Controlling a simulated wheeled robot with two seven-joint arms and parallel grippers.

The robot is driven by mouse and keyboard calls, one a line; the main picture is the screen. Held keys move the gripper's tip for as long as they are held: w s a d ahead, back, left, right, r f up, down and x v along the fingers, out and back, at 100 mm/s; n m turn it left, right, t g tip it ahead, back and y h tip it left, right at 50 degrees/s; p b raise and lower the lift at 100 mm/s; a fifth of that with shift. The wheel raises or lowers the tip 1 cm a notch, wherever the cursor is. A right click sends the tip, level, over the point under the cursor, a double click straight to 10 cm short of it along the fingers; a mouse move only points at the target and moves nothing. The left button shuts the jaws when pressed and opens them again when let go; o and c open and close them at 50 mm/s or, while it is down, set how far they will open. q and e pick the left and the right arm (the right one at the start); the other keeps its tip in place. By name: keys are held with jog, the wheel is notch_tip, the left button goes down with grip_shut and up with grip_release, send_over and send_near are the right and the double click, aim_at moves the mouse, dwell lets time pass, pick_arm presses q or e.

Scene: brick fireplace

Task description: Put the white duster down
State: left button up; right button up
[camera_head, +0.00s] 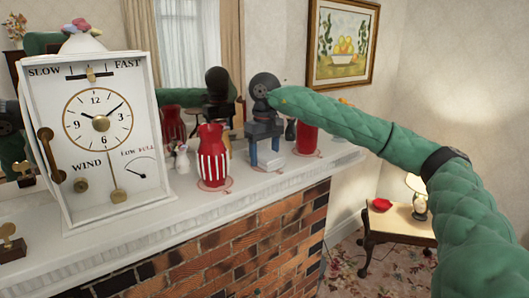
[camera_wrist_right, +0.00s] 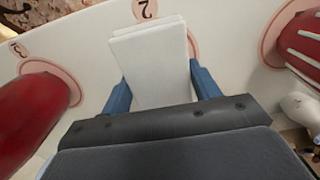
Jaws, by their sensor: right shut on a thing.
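My right gripper (camera_head: 263,149) is above the white mantel shelf (camera_head: 239,198), pointing down with its blue fingers apart around the white duster (camera_wrist_right: 152,65). The duster is a pale flat block gripped between the fingers in the right wrist view. In that view a ring mark numbered 2 (camera_wrist_right: 146,8) shows on the shelf just beyond the duster, which covers part of it. My left gripper is not in view.
A red-and-white striped vase (camera_head: 212,160) stands left of the gripper. A plain red vase (camera_head: 307,138) stands right, on a mark numbered 3 (camera_wrist_right: 68,79). Small white figurines (camera_head: 182,160) and a large white clock (camera_head: 97,142) are farther left. The shelf's front edge drops to brick.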

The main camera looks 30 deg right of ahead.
aim_at(265, 153)
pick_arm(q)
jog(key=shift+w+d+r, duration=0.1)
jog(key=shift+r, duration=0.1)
pick_arm(e)
jog(key=shift+f, duration=0.15)
jog(key=o, duration=0.9)
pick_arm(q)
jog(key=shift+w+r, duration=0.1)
pick_arm(e)
jog(key=shift+o, duration=0.2)
jog(key=shift+r, duration=0.2)
jog(key=shift+r, duration=0.25)
notch_tip(265, 153, up, 6)
jog(key=shift+b, duration=0.85)
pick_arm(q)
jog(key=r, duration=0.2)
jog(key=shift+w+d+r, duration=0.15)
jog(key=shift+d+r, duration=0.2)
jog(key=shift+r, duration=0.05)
pick_arm(e)
notch_tip(265, 153, up, 5)
jog(key=shift+r, duration=0.2)
